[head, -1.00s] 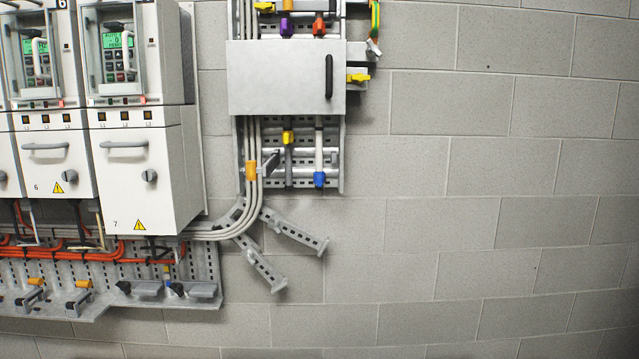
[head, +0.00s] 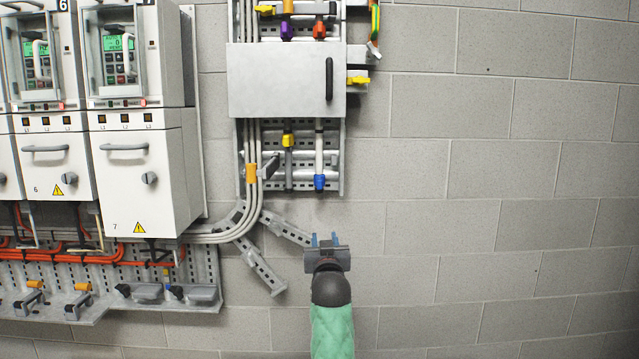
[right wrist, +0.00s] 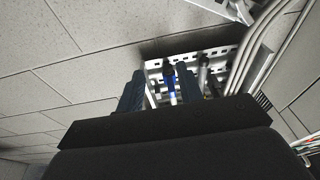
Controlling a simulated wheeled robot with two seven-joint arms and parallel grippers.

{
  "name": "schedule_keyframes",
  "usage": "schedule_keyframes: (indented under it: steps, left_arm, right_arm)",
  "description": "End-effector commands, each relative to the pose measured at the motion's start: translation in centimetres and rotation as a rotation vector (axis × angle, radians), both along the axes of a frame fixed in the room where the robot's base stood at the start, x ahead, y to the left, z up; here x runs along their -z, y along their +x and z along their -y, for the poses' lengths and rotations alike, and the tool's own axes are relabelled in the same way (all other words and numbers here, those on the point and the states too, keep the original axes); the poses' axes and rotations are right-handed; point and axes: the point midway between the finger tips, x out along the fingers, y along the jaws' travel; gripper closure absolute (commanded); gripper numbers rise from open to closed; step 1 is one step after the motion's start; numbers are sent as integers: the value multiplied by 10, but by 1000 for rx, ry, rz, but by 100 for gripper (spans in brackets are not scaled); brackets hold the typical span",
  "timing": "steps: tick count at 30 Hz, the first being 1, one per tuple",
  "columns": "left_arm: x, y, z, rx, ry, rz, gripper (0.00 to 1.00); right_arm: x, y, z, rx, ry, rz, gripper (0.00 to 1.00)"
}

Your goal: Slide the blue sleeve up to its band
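The blue sleeve (head: 319,182) sits at the lower end of a white vertical rod (head: 319,155) on the perforated metal panel below the grey box. The rod's top runs up toward the box, and I cannot clearly make out a band on it. My right gripper (head: 325,241) is below the sleeve, fingers pointing up, open and empty, apart from the sleeve. In the right wrist view, the blue sleeve (right wrist: 170,80) shows beyond and between the two open blue fingers (right wrist: 163,95). My left gripper is not in view.
A yellow sleeve (head: 288,140) is on the neighbouring rod to the left. Grey cables (head: 252,205) and an orange clip (head: 251,173) run left of it. Slotted brackets (head: 285,228) stick out at lower left. The grey box (head: 285,82) is above. Bare block wall (head: 480,220) lies to the right.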

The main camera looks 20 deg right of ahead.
Motion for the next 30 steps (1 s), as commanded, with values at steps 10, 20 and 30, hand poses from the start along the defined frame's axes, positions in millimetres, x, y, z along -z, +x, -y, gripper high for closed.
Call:
schedule_keyframes:
  steps: [10, 20, 30]
  left_arm:
    - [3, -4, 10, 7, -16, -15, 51]
    - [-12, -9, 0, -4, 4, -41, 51]
    - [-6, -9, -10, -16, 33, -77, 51]
  right_arm:
    - [-101, 26, -5, 26, -13, 189, 64]
    - [-121, 50, 2, 28, -15, 201, 64]
    - [-135, 88, 13, 28, -16, 199, 64]
